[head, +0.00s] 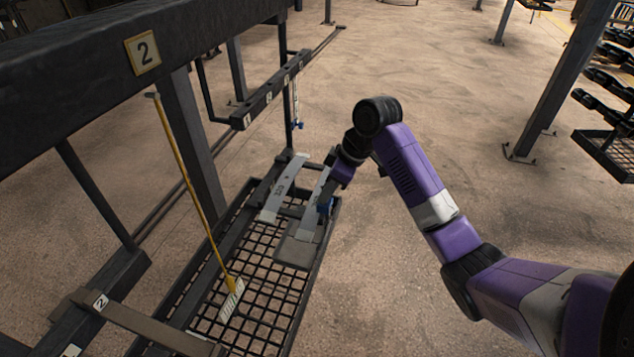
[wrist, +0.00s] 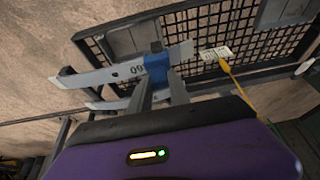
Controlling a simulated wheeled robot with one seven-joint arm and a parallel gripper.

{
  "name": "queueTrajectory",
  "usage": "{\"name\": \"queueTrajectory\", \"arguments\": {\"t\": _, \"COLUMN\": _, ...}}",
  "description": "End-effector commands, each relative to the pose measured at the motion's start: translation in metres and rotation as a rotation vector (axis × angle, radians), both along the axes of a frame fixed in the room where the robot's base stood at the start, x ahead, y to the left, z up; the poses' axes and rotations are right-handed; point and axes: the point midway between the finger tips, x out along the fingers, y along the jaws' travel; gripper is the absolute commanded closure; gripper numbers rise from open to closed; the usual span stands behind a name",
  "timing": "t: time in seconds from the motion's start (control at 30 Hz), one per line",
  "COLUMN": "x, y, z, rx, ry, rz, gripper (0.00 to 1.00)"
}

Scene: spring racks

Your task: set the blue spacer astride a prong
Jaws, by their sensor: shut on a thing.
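The blue spacer (wrist: 156,67) shows in the wrist view between the fingertips of my gripper (wrist: 161,84), which is shut on it. It overlaps a flat pale grey prong (wrist: 110,75) with dark digits on it. The spacer looks to be across the prong's edge, but I cannot tell whether it rests on it. In the head view my gripper (head: 328,190) is beside the right-hand prong (head: 312,212), and only a little of the spacer (head: 327,205) shows. A second pale prong (head: 284,188) is to the left.
A black mesh tray (head: 262,308) lies beneath the prongs. A yellow rod with a white tag (head: 232,300) hangs at its left. Open floor (head: 390,290) lies to the right.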

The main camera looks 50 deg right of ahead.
Motion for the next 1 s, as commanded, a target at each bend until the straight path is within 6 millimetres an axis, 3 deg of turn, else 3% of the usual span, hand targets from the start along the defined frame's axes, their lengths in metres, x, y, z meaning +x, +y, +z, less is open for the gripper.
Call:
{"name": "queueTrajectory", "arguments": {"t": 0.47, "x": 0.0, "y": 0.001, "z": 0.0, "rx": 0.002, "ry": 0.001, "rz": 0.004, "gripper": 1.0}}
{"name": "queueTrajectory", "arguments": {"t": 1.0, "x": 0.035, "y": 0.013, "z": -0.006, "rx": 0.001, "ry": 0.0, "rz": 0.004, "gripper": 1.0}}
